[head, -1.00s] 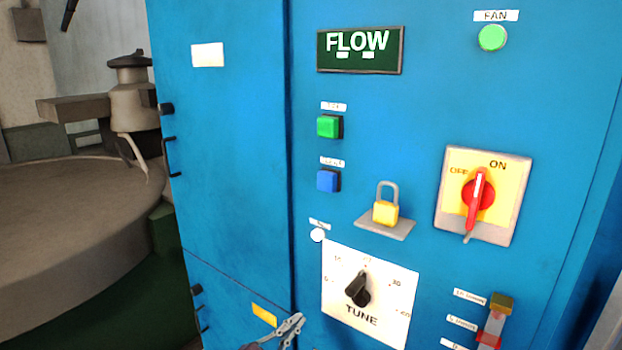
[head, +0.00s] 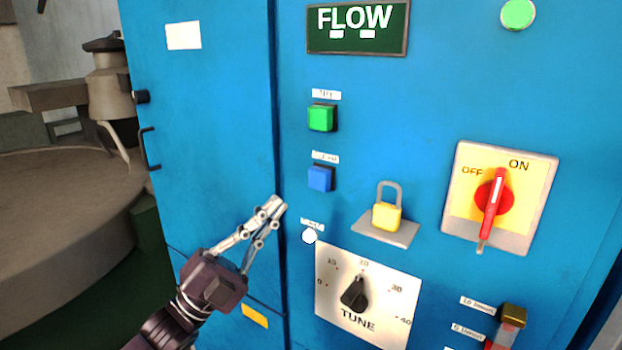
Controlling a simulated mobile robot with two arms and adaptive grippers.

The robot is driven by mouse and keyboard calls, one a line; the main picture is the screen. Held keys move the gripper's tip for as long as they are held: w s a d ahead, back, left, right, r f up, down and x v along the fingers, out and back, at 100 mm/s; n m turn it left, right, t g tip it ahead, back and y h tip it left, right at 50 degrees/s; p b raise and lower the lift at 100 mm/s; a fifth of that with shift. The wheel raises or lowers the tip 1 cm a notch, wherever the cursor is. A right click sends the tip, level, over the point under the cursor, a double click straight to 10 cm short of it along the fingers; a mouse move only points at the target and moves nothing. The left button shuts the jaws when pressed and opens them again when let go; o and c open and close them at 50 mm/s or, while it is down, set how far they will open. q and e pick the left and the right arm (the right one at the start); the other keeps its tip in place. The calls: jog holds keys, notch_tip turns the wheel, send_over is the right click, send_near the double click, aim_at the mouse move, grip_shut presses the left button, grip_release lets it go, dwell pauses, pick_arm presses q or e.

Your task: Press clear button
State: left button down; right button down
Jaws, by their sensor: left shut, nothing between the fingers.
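A blue square button (head: 320,178) sits on the blue cabinet front below a green square button (head: 321,117). Each has a small white label above it, too blurred to read surely. A small round white button or lamp (head: 309,236), also labelled, sits lower, just above the TUNE plate. I cannot tell for certain which one is the clear button. My left gripper (head: 275,207) is shut and empty, its fingertips pointing up and right. In the picture they are left of and below the blue button, and left of and above the white one, apart from both. My right gripper is not in view.
The TUNE dial (head: 355,293), a yellow padlock (head: 387,217) on a bracket, and a red rotary switch (head: 494,197) stick out to the right. A FLOW display (head: 358,28) is above, and a round green button (head: 518,14) is at the top right. A door seam runs beside the gripper.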

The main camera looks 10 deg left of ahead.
pick_arm(q)
jog(key=b, duration=0.1)
send_near(320, 174)
notch_tip(320, 174, up, 4)
jog(key=d, duration=0.2)
jog(key=shift+w+d+b, duration=0.2)
jog(key=shift+w, duration=0.35)
jog(key=shift+w+d+b, duration=0.15)
jog(key=shift+w+d, duration=0.05)
jog(key=shift+w, duration=0.3)
dwell(0.8)
jog(key=shift+w+d, duration=0.15)
jog(key=shift+w, duration=0.25)
jog(key=shift+w+d+r+b, duration=0.1)
jog(key=shift+w+d+b, duration=0.05)
jog(key=shift+w+b, duration=0.35)
dwell(0.6)
jog(key=shift+s, duration=0.15)
jog(key=shift+s+a, duration=0.3)
jog(key=shift+s, duration=0.5)
